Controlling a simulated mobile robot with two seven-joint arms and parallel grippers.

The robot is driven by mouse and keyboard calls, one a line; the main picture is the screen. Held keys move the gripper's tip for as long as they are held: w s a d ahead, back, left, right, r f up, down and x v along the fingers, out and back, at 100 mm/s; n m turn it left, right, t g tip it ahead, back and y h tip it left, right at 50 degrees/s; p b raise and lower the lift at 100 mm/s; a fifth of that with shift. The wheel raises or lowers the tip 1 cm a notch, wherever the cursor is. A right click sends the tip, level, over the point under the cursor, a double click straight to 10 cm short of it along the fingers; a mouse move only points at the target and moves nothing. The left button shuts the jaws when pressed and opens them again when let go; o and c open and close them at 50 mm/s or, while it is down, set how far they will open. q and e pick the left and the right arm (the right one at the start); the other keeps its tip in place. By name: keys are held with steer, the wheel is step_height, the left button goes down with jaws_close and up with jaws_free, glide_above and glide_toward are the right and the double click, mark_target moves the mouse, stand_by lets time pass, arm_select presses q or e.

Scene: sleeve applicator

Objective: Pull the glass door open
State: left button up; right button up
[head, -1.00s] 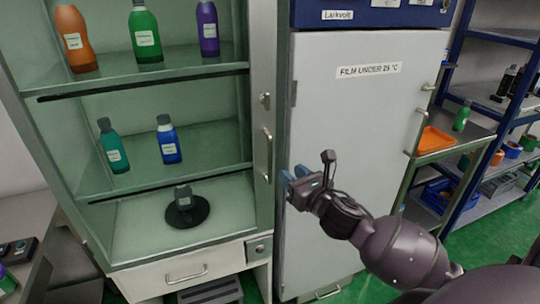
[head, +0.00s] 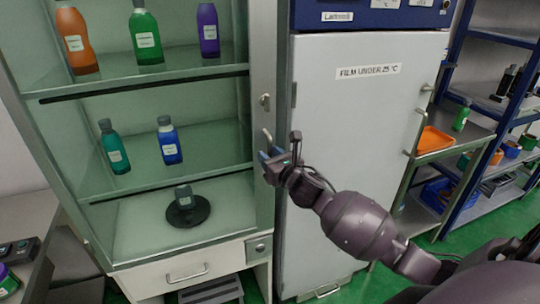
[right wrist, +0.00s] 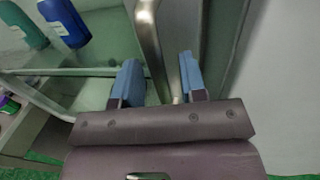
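The glass door (head: 105,205) of the cabinet is shut, with bottles showing behind it. Its metal handle (head: 267,138) is a vertical bar on the right frame, below a small lock. My right gripper (head: 268,158) is at the lower part of this handle. In the right wrist view the blue fingers of the right gripper (right wrist: 160,82) are apart, and the handle bar (right wrist: 150,45) runs down between them. I cannot see the fingers pressing on the bar. The gripper hides the handle's lower end in the head view. My left gripper is not in view.
A grey-white cabinet (head: 350,150) labelled for film stands right beside the glass cabinet. A drawer (head: 185,275) is below the glass door. A bench (head: 20,235) is at the left, and shelving (head: 500,95) stands at the right.

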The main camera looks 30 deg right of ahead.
steer(key=shift+w, duration=0.1)
steer(key=shift+c, duration=0.4)
jaws_close()
